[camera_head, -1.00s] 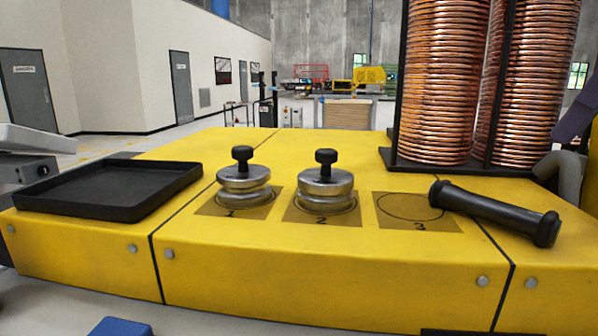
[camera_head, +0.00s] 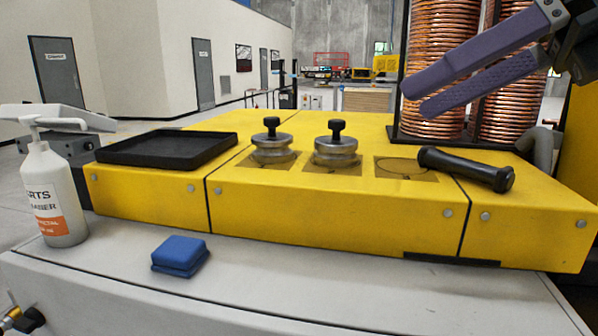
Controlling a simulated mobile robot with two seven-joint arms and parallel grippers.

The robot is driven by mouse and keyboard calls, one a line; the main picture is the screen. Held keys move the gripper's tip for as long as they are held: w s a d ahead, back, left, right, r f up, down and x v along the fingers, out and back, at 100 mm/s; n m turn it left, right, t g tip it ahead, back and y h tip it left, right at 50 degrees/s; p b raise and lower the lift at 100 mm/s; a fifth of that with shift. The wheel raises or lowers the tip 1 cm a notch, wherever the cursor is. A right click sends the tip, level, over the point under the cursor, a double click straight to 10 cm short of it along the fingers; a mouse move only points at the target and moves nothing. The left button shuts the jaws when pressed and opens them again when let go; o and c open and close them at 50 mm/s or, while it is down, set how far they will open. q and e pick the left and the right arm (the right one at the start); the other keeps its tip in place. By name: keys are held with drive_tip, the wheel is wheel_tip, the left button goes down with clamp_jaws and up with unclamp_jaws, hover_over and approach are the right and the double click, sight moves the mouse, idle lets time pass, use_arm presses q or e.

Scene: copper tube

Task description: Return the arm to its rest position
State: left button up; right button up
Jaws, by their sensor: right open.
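My right gripper (camera_head: 412,98) comes in from the upper right. Its two long purple fingers are apart, with nothing between them, and it is raised in front of the copper coils (camera_head: 437,60). Two metal pieces with black knobs stand upright on the yellow bench (camera_head: 330,205), one on the left marked plate (camera_head: 272,147) and one on the middle marked plate (camera_head: 336,150). A black handled tool (camera_head: 465,168) lies at the right, partly over the third plate (camera_head: 400,165), whose circle holds no metal piece. My left gripper is not in view.
A black tray (camera_head: 165,148) sits at the bench's left. A white spray bottle (camera_head: 52,195) and a folded blue cloth (camera_head: 180,255) are on the grey surface (camera_head: 300,285) in front. That surface is otherwise largely clear.

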drive_tip(key=s+a+r+m+t+y, duration=0.2)
drive_tip(key=a+r+m+t+y, duration=0.2)
drive_tip(key=a+r+m+y, duration=0.3)
drive_tip(key=w+d+f+m+t+h, duration=0.15)
drive_tip(key=d+m+t+h, duration=0.35)
drive_tip(key=m, duration=0.5)
drive_tip(key=w+d+m+t+h, duration=0.2)
drive_tip(key=d+m+t+h, duration=0.25)
drive_tip(key=m+t, duration=0.4)
drive_tip(key=s+d+f+m+g+h, duration=0.2)
drive_tip(key=d+f+m+g+h, duration=0.3)
drive_tip(key=f+m+h, duration=0.55)
drive_tip(key=s+d+f+m+g, duration=0.1)
drive_tip(key=s+f+m+g, duration=0.1)
drive_tip(key=s+f+g, duration=0.3)
drive_tip(key=s+f+m+g, duration=0.2)
drive_tip(key=s+f, duration=0.1)
drive_tip(key=f, duration=0.5)
drive_tip(key=s+a+f+m+g+y, duration=0.15)
drive_tip(key=s+f+g, duration=0.25)
drive_tip(key=s, duration=0.4)
drive_tip(key=s+a+f+m+g+y, duration=0.1)
drive_tip(key=s+a+f+g+y, duration=0.2)
drive_tip(key=s, duration=0.5)
wheel_tip(320, 180, up, 35)
drive_tip(key=w+d+h+p, duration=0.1)
drive_tip(key=p, duration=3.5)
drive_tip(key=shift+d+r+h, duration=0.2)
drive_tip(key=shift+d+h, duration=0.1)
drive_tip(key=shift+h, duration=0.05)
